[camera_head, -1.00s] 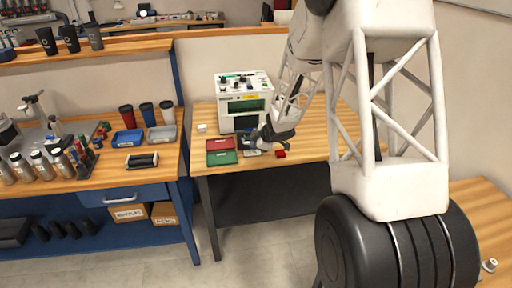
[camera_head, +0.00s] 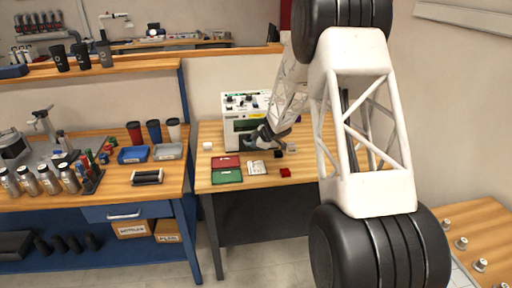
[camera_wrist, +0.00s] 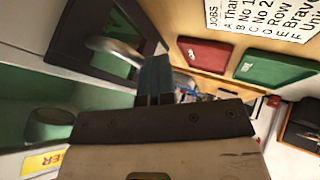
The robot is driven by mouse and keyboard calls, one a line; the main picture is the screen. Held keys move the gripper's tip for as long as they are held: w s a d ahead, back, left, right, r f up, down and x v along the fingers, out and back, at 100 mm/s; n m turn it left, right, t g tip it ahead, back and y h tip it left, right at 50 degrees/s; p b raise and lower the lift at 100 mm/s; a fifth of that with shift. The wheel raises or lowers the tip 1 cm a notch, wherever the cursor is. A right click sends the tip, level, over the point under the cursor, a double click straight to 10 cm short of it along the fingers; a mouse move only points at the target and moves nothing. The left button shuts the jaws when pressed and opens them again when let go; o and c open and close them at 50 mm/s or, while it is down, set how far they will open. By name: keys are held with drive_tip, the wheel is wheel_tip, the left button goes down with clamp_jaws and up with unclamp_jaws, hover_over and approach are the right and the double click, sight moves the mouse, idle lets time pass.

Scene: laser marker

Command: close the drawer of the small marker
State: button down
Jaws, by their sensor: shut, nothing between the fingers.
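The small marker (camera_head: 230,126) is a white box with a green window and knobs on top, standing on the wooden table. My gripper (camera_head: 262,136) is at its lower front in the head view and hides part of it. In the wrist view, the shut, empty fingers (camera_wrist: 155,80) are close to a dark framed panel (camera_wrist: 72,38) with a curved metal bar (camera_wrist: 118,50) on it. I cannot tell if they touch. How far the drawer stands out is hidden in the head view.
A red case (camera_head: 225,162) and a green case (camera_head: 227,177) lie in front of the marker, beside a printed sheet (camera_head: 257,168). A small red block (camera_head: 285,172) and a white block (camera_head: 207,146) are on the table. The workbench (camera_head: 160,192) at left is crowded.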

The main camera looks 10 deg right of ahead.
drive_tip(key=shift+w, duration=0.2)
drive_tip(key=shift+s+f, duration=0.1)
drive_tip(key=shift+s, duration=0.6)
drive_tip(key=s, duration=0.3)
drive_tip(key=shift+f, duration=0.25)
drive_tip(key=v, duration=1)
drive_tip(key=shift+w, duration=0.1)
drive_tip(key=shift+r, duration=0.1)
